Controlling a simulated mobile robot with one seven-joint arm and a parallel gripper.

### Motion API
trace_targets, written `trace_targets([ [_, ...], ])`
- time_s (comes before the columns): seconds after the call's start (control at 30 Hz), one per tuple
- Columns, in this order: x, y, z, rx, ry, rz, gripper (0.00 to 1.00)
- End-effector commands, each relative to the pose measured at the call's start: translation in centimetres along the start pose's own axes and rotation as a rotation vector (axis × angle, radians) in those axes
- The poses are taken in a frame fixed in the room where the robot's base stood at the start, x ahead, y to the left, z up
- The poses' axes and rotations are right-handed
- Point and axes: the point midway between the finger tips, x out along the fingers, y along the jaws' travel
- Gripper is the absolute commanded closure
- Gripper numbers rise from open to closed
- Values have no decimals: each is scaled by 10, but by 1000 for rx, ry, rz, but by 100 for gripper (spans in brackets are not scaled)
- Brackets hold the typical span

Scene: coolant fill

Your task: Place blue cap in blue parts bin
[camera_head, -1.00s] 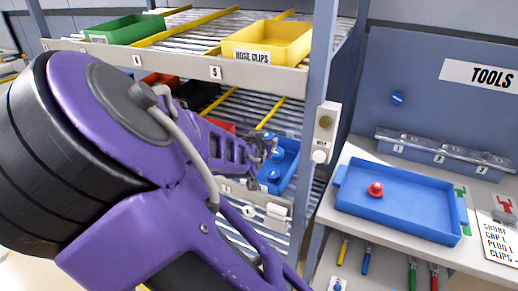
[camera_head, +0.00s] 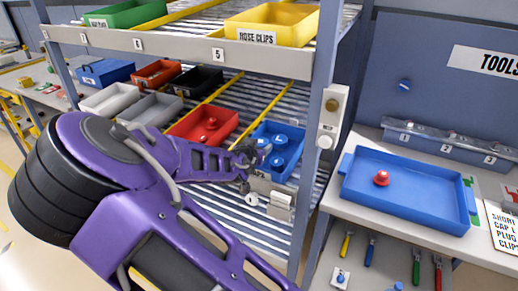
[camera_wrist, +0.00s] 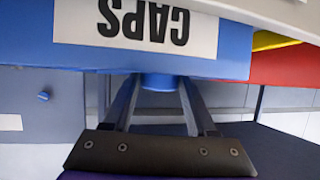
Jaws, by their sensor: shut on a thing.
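The blue parts bin (camera_head: 292,172) sits on the lower sloped rack, with several blue caps (camera_head: 281,140) inside. Its front with the CAPS label (camera_wrist: 235,52) fills the top of the wrist view, where the label appears upside down. My gripper (camera_head: 258,152) is at the bin's left front side in the head view. In the wrist view my gripper (camera_wrist: 158,92) is shut on a blue cap (camera_wrist: 158,82) between its fingertips. The held cap appears close to the bin's front; whether it touches is unclear.
A red bin (camera_head: 188,135) with red pieces stands left of the blue bin. A rack post (camera_head: 316,130) rises to the right. A blue tray (camera_head: 405,205) on the bench holds a red piece (camera_head: 381,178). The yellow HOSE CLIPS bin (camera_head: 270,24) is on the shelf above.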

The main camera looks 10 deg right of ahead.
Motion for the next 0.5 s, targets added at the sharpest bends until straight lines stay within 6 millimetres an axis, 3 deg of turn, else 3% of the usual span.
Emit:
trace_targets([
  [0.5, 4, 0, 9, 0, 1, -1, 95],
])
